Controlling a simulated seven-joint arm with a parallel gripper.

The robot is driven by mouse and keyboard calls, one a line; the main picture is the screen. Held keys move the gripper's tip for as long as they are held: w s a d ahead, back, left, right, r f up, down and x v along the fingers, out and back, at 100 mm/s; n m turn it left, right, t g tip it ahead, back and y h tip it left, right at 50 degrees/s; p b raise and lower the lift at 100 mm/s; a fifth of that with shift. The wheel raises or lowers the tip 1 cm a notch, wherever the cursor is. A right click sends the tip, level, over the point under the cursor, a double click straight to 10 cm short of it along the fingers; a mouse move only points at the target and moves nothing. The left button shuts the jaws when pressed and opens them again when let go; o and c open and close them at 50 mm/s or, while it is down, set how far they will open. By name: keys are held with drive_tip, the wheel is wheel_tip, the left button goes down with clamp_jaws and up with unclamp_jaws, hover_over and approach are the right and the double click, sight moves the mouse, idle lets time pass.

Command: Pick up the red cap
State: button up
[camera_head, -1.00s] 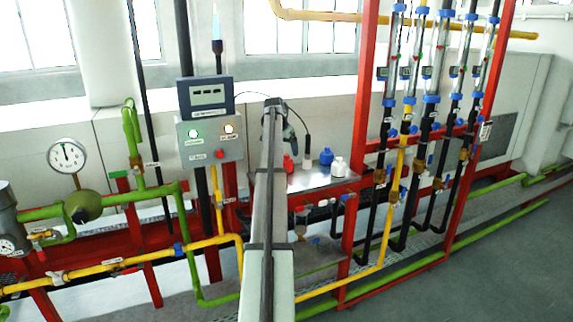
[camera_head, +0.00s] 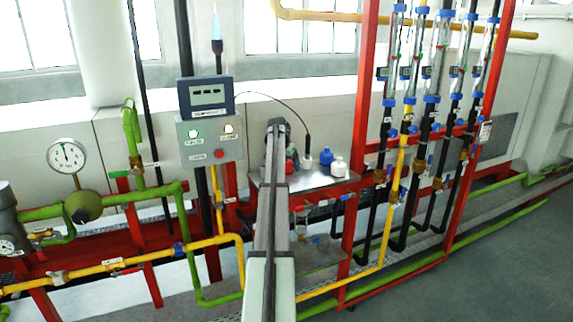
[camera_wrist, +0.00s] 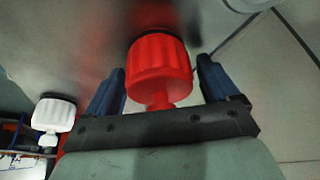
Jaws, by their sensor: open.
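The red cap (camera_wrist: 158,68) is a ribbed round cap with a narrower stem below it in the wrist view. It stands between the two blue fingers of my gripper (camera_wrist: 160,88), which are open with a gap visible on each side of it. In the head view my arm covers most of the red cap; a bit of red (camera_head: 289,165) shows at the arm's right edge. The gripper's fingers are hidden there behind the arm.
A white cap (camera_wrist: 55,115) stands to the left in the wrist view. On the metal shelf (camera_head: 312,181), a blue cap (camera_head: 326,156) and a white cap (camera_head: 338,167) stand right of the arm, near a black probe (camera_head: 307,160) with a cable. Red posts and pipes flank the shelf.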

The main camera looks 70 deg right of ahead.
drive_tip(key=c, duration=1)
drive_tip(key=shift+r, duration=0.15)
